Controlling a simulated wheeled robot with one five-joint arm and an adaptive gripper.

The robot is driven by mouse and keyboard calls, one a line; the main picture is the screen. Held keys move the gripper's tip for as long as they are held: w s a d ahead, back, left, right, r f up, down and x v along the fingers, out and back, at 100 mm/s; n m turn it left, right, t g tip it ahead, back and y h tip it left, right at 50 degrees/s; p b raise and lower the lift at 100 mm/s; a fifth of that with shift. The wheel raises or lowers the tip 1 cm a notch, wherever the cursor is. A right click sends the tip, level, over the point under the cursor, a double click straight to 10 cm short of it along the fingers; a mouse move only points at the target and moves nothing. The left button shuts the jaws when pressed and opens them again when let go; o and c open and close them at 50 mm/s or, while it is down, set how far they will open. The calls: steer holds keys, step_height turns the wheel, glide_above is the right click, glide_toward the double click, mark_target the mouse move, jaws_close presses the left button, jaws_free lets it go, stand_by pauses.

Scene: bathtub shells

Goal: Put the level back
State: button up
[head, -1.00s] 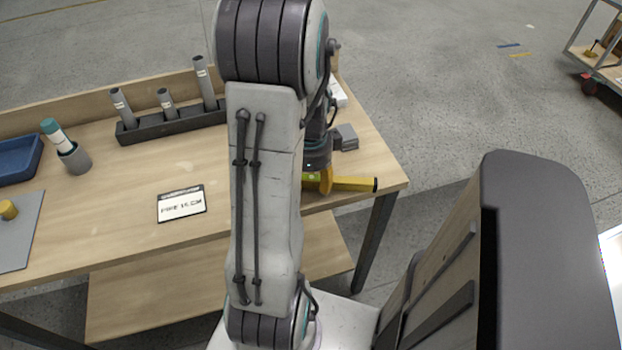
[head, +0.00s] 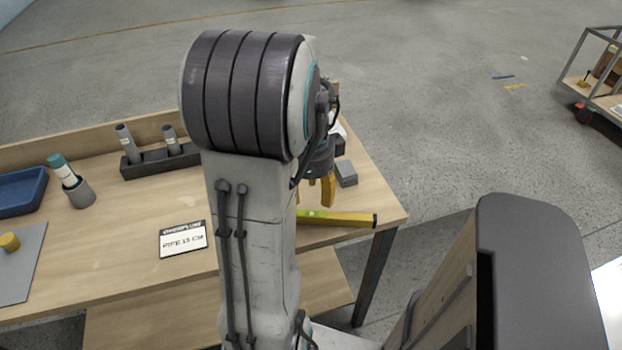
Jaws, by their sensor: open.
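The yellow level (head: 345,219) lies on the wooden table near its right front corner. A green vial patch shows near its left visible part, and its left end is hidden behind my arm. My gripper (head: 320,200) has yellow fingers and is open, just above and behind the level. It looks apart from the level, though my arm hides part of the view.
The table (head: 130,235) holds a label card (head: 183,239), a dark rack (head: 160,163) with grey pipes, a cup (head: 80,193) with a teal-capped tube, a blue tray (head: 22,195) and a small grey block (head: 346,173). A cart (head: 600,85) stands far right.

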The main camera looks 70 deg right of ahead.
step_height(320, 180, up, 3)
stand_by(0.3)
steer(key=shift+w, duration=0.1)
steer(key=w+a+r+n+t, duration=0.1)
steer(key=w+a+r+n, duration=0.2)
steer(key=w+a+n, duration=1.15)
steer(key=s+a+n+t, duration=0.1)
steer(key=a+n+t, duration=0.1)
steer(key=a+n, duration=1.5)
steer(key=shift+s+r+n+y, duration=0.25)
steer(key=shift+n+y, duration=0.05)
steer(key=shift+n, duration=0.65)
